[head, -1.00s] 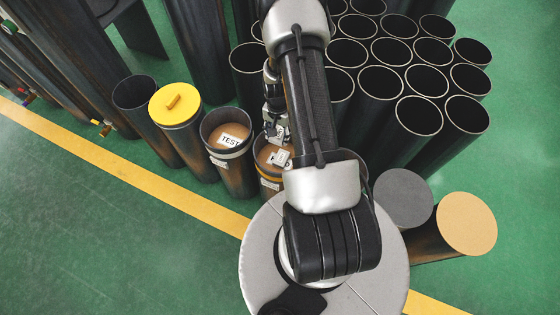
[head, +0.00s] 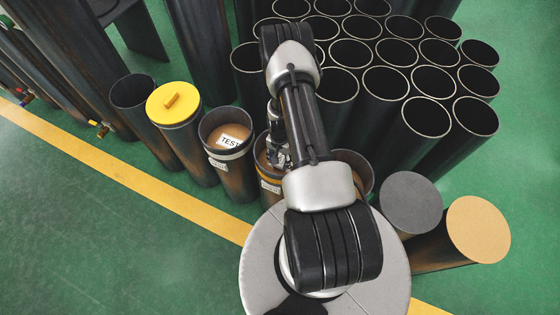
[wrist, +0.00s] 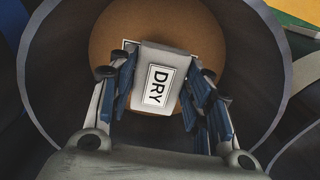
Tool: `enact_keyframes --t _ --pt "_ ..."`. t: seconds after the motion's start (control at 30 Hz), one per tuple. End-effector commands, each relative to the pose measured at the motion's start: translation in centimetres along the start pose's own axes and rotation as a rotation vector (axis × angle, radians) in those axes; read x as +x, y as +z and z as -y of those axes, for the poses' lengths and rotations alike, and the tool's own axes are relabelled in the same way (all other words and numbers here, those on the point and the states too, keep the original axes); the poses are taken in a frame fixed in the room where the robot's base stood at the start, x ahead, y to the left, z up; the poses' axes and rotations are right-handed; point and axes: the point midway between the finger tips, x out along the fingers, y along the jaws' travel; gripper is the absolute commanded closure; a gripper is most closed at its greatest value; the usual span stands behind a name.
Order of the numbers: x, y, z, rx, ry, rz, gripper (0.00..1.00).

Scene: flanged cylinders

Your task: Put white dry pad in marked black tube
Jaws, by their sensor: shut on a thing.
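The white dry pad (wrist: 162,82), lettered DRY, sits between the blue-padded fingers of my gripper (wrist: 164,88), which is shut on it. In the wrist view they are over the brown floor (wrist: 195,42) of a dark tube (wrist: 50,75), with its wall around them. A pale edge with a dark border shows just behind the pad; I cannot tell what it is. In the head view my gripper (head: 278,152) reaches into the mouth of a black tube with a yellow band and a white label (head: 269,187). The pad's lower end is hidden there.
To the left stand a tube with a TEST pad inside (head: 226,165), a yellow-lidded tube (head: 180,135) and an open tube (head: 135,105). Many open black tubes (head: 400,150) crowd the back right. Grey-topped (head: 411,201) and tan-topped (head: 479,229) cylinders stand at the right.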

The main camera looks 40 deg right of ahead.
Motion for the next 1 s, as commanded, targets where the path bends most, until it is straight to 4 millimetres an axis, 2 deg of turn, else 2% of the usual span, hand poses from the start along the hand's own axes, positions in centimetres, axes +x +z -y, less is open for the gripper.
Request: enact_keyframes --t 0.03,0.1,0.37,0.77,0.8,1.0 --pt "1.2 0.0 0.0 0.000 0.000 0.001 0.75" --pt "1.9 0.1 0.0 0.000 0.001 0.001 0.75" --pt "1.8 0.0 0.0 0.000 0.000 0.000 0.75" --pt "3.0 0.0 0.0 0.000 0.000 0.000 0.75" --pt "2.9 0.0 0.0 0.000 0.000 0.000 0.52" --pt "2.8 0.0 0.0 0.000 0.000 0.000 0.39"
